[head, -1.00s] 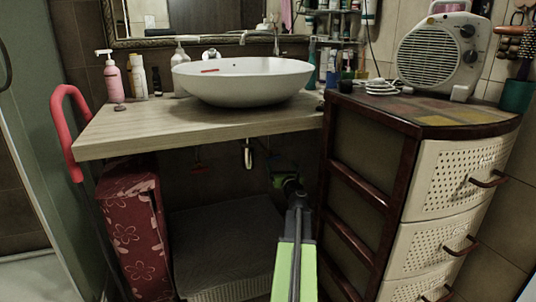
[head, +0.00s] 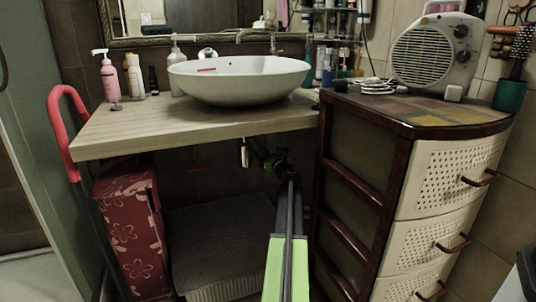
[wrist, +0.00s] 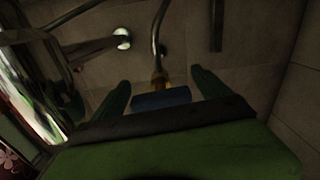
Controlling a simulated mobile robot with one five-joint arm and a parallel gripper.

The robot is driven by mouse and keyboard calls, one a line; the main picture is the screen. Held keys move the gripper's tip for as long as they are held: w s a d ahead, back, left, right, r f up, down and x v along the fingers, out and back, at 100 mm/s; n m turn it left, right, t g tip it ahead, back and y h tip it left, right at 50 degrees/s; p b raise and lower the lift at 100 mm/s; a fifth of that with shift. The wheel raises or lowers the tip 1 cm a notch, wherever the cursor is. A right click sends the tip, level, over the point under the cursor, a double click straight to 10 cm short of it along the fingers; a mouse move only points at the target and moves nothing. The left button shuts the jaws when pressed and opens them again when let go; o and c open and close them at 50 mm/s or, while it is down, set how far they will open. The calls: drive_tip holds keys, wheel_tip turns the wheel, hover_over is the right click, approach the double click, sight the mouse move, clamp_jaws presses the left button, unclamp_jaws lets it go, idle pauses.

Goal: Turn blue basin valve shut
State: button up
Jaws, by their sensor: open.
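The blue valve handle (wrist: 160,98) shows in the wrist view as a blue bar below a brass-coloured fitting (wrist: 158,79). My gripper (wrist: 160,78) is open, with one green finger on each side of the handle. Gaps show between the handle and both fingers, so it is not gripped. In the head view my gripper (head: 270,158) is under the counter, right of the drain pipe. The blue handle cannot be made out there.
The wooden counter (head: 200,124) with a white basin (head: 240,85) is above my arm. A drawer cabinet (head: 425,200) stands close on the right. A red flowered box (head: 135,235) stands at left.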

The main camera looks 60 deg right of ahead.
drive_tip(key=shift+w+d, duration=0.15)
drive_tip(key=shift+w, duration=0.05)
drive_tip(key=shift+c, duration=0.5)
drive_tip(key=c, duration=1.3)
drive_tip(key=shift+o, duration=0.2)
drive_tip(key=shift+m, duration=0.5)
drive_tip(key=o, duration=1.4)
drive_tip(key=shift+c, duration=0.2)
drive_tip(key=v, duration=1.7)
drive_tip(key=shift+a, duration=0.2)
